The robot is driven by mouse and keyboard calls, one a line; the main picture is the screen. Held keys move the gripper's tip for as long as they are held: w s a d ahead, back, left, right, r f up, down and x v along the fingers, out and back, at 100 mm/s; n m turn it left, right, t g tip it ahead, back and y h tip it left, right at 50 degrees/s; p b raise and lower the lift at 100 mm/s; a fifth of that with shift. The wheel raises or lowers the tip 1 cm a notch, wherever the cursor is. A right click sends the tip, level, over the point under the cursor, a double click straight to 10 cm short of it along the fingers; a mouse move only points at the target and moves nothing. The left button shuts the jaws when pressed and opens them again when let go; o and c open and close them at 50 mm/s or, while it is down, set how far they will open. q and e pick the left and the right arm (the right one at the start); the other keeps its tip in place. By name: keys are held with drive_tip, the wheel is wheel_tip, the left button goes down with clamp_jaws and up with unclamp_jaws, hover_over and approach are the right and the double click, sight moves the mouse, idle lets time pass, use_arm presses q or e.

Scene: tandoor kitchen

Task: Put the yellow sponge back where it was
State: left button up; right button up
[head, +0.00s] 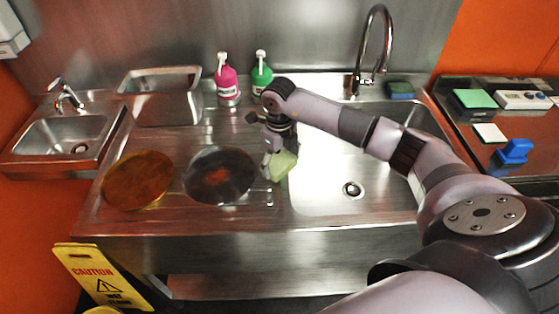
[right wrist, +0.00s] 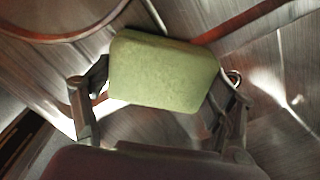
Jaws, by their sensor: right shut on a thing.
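The yellow sponge (head: 284,165), which looks pale yellow-green, is in the grip of my right gripper (head: 272,168). It is at the left edge of the large sink basin, just right of a dark pan. In the right wrist view the sponge (right wrist: 163,72) fills the space between the two fingers of my right gripper (right wrist: 160,115), one on each side. Whether the sponge touches the steel below is hard to tell. My left gripper is not in view.
A dark round pan (head: 220,178) and a brown round board (head: 138,181) lie on the left drainboard. Pink (head: 227,82) and green (head: 261,76) bottles stand behind. The large sink basin (head: 330,195) looks empty. A blue-green sponge (head: 400,91) lies near the faucet (head: 373,50).

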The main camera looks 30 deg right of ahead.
sight(279, 161)
drive_tip(key=o, duration=1.1)
drive_tip(key=shift+r, duration=0.1)
drive_tip(key=shift+r+p, duration=0.35)
drive_tip(key=shift+p, duration=0.15)
drive_tip(key=shift+w+r+b, duration=0.1)
drive_tip(key=shift+r+b, duration=0.2)
drive_tip(key=shift+r, duration=0.05)
drive_tip(key=shift+r+b, duration=1.5)
drive_tip(key=shift+r, duration=4.1)
